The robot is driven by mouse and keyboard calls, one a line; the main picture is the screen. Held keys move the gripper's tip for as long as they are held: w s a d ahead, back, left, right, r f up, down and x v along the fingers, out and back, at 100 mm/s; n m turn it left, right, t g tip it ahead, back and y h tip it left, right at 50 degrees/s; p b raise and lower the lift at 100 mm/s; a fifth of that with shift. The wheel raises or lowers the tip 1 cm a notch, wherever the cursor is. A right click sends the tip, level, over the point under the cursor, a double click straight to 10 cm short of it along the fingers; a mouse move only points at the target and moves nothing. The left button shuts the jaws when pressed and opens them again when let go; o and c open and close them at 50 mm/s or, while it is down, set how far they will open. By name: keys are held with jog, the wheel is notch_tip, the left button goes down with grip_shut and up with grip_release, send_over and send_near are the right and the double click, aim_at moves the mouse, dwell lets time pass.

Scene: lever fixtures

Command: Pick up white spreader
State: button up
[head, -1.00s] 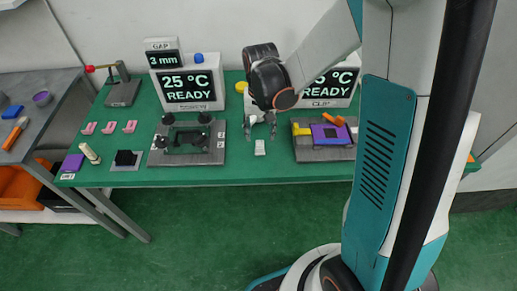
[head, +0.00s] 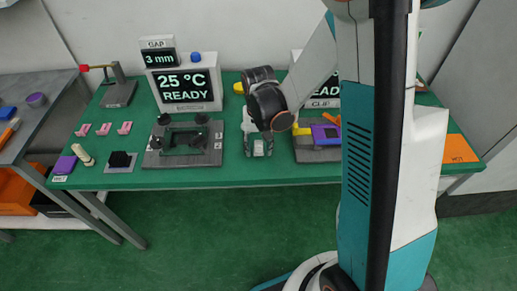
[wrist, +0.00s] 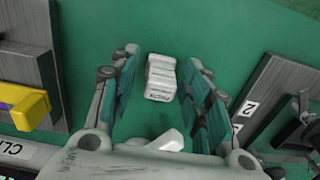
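The white spreader (wrist: 161,78) is a small white block with printed lettering on one end. It lies on the green table between the two spread fingers of my gripper (wrist: 157,85) in the wrist view, with green showing on both sides of it. In the head view the spreader (head: 259,149) is partly hidden by my gripper (head: 258,150), which points down over it. My gripper is open; no finger visibly touches the spreader.
A dark clamp fixture (head: 183,140) stands left of the spreader. A grey fixture with a purple block (head: 326,135) and yellow part stands close on the right. Display boxes reading READY (head: 187,90) stand behind. The table's front strip is clear.

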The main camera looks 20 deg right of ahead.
aim_at(258, 142)
jog(key=c, duration=0.7)
notch_tip(258, 142, up, 20)
jog(key=p, duration=0.7)
jog(key=o, duration=0.4)
jog(key=c, duration=0.5)
